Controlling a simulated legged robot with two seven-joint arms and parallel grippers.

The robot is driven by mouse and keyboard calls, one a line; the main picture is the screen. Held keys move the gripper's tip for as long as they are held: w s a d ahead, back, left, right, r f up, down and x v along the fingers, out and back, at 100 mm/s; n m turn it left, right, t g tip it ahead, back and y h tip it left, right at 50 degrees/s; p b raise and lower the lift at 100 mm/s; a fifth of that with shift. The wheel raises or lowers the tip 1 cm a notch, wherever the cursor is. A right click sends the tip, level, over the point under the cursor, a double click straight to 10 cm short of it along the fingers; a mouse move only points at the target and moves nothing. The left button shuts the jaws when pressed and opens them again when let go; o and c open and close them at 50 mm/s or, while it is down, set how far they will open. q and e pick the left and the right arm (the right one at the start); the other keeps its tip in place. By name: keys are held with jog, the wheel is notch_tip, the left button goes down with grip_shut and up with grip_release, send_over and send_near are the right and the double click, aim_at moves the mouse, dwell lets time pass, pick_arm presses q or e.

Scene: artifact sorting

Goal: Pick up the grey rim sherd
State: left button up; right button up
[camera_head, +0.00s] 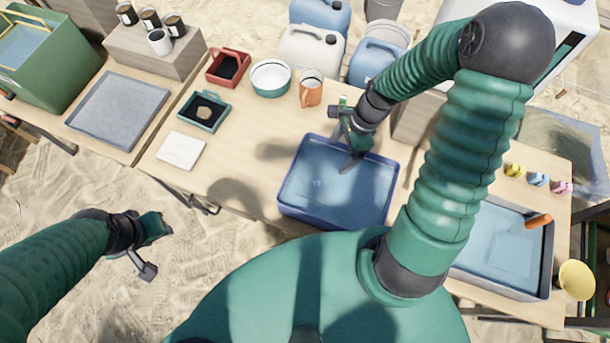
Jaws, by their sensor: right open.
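I cannot make out a grey rim sherd for certain. A small brownish sherd (204,112) lies on the dark lining of a teal tray (186,121) on the table's left part. My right gripper (344,139) is open over the back edge of a blue basin (286,205), with one finger over the basin's inside. No object shows clearly between its fingers, and the arm and gripper hide part of the basin's back. My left gripper (147,249) is open and empty over the sand, in front of the table.
A red tray (246,65), a white-and-teal bowl (271,91) and an orange mug (311,94) stand at the back. A white slab (181,150) lies front left. Another water tub (545,270) stands right. Bare wood (240,150) is free left of the basin.

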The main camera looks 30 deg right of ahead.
aim_at(317, 179)
jog(key=x, duration=1)
jog(key=a+b+x, duration=0.1)
jog(key=x, duration=0.4)
jog(key=shift+w+a+r, duration=0.1)
jog(key=shift+w+r, duration=0.05)
jog(key=shift+w, duration=0.25)
jog(key=shift+a+r, duration=0.1)
jog(key=shift+a, duration=0.05)
jog(key=c, duration=1.4)
